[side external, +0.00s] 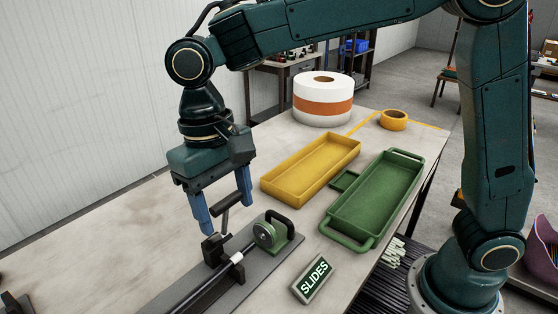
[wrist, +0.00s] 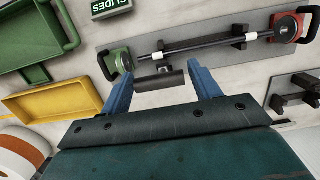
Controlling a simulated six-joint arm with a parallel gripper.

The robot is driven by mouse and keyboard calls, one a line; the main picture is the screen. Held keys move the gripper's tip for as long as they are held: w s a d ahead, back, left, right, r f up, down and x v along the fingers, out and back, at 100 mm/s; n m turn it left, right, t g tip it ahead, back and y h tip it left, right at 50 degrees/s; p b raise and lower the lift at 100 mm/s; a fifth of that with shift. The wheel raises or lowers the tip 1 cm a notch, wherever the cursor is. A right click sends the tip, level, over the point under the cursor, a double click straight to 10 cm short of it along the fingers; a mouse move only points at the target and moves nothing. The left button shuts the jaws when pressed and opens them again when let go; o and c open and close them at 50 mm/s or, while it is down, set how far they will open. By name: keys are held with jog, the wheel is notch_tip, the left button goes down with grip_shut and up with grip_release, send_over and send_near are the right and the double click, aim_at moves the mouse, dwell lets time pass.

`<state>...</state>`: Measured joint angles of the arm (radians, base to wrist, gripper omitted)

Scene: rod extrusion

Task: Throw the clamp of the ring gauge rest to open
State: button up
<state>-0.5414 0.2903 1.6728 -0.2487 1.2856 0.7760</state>
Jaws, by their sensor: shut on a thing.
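My gripper (side external: 226,208) has its two blue fingers at the ends of a dark cylindrical clamp handle (side external: 228,203) and is shut on it. The wrist view shows the handle (wrist: 160,80) lying crosswise between the fingertips (wrist: 161,84). The handle sits above a small black rest block (side external: 213,249) on a grey base plate (side external: 238,284). A dark rod with a pale band (side external: 205,285) lies along the plate. A green ring gauge with a black handle (side external: 268,234) stands at one end of the rod. A red ring gauge (wrist: 285,28) is at the other end in the wrist view.
A yellow tray (side external: 311,169) and a green tray (side external: 376,198) lie beyond the fixture. A SLIDES sign (side external: 315,279) stands close by. A white and orange roll (side external: 323,100) and a tape roll (side external: 394,120) are further back. Another black fixture (wrist: 293,97) is right of the gripper.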

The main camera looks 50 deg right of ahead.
jog(key=shift+w+r, duration=0.25)
jog(key=shift+w, duration=0.45)
jog(key=shift+w+r, duration=0.2)
jog(key=shift+w, duration=0.7)
dwell(0.6)
jog(key=shift+w+r, duration=0.1)
jog(key=shift+w, duration=1.6)
jog(key=o, duration=1.4)
jog(key=shift+c, duration=0.2)
jog(key=shift+s+r, duration=0.1)
jog(key=shift+s, duration=0.05)
